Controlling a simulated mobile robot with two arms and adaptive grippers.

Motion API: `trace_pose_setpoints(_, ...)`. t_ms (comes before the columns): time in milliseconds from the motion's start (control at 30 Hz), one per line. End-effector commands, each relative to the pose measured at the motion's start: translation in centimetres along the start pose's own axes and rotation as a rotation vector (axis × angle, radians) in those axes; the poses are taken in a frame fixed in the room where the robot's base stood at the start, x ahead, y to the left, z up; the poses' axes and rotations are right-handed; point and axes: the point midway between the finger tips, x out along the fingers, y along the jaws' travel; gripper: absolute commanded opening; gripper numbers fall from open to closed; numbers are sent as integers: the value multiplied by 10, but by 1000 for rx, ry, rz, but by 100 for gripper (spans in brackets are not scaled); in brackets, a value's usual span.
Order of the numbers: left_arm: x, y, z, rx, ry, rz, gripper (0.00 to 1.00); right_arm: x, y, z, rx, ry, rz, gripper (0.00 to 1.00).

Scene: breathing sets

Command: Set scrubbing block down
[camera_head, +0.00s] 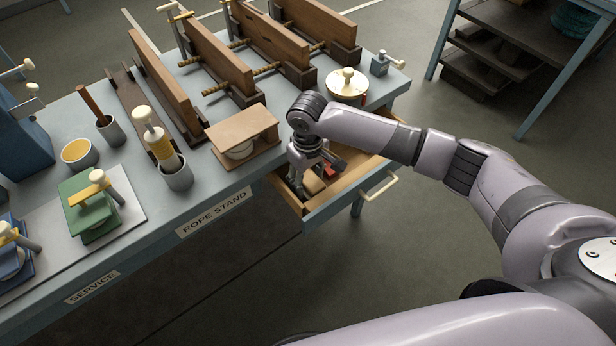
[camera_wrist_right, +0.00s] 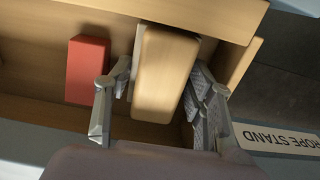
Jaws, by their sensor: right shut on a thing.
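My right gripper (camera_head: 316,178) reaches down into the open wooden drawer (camera_head: 284,192) at the table's front edge. In the right wrist view my right gripper (camera_wrist_right: 160,105) is shut on a tan block with rounded edges, which I take as the scrubbing block (camera_wrist_right: 166,68). One finger lies along each long side of it. The drawer's pale wooden wall (camera_wrist_right: 190,14) shows close around the block. I cannot tell whether the block touches the drawer floor. In the head view the gripper largely hides the block. My left gripper is in neither view.
A red block (camera_wrist_right: 88,70) lies in the drawer beside the held block, left of it in the wrist view. The drawer handle (camera_head: 380,186) sticks out in front.

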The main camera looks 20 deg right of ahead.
Motion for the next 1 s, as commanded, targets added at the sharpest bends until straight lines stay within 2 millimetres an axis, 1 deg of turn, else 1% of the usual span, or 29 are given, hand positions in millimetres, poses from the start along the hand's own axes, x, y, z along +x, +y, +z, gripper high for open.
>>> trace_pose_setpoints(200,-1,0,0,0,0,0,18,2,0,0,1,0,-1,14)
trace_pose_setpoints(233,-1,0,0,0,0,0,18,2,0,0,1,0,0,51)
trace_pose_setpoints(333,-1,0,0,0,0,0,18,2,0,0,1,0,0,57)
trace_pose_setpoints(633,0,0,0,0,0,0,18,1,0,0,0,0,0,58)
trace_pose_setpoints(733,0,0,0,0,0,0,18,-5,0,0,0,1,0,58)
trace_pose_setpoints(867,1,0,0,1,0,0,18,-25,0,-1,0,4,0,58)
trace_pose_setpoints(1000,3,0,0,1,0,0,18,-56,0,-2,-1,5,0,58)
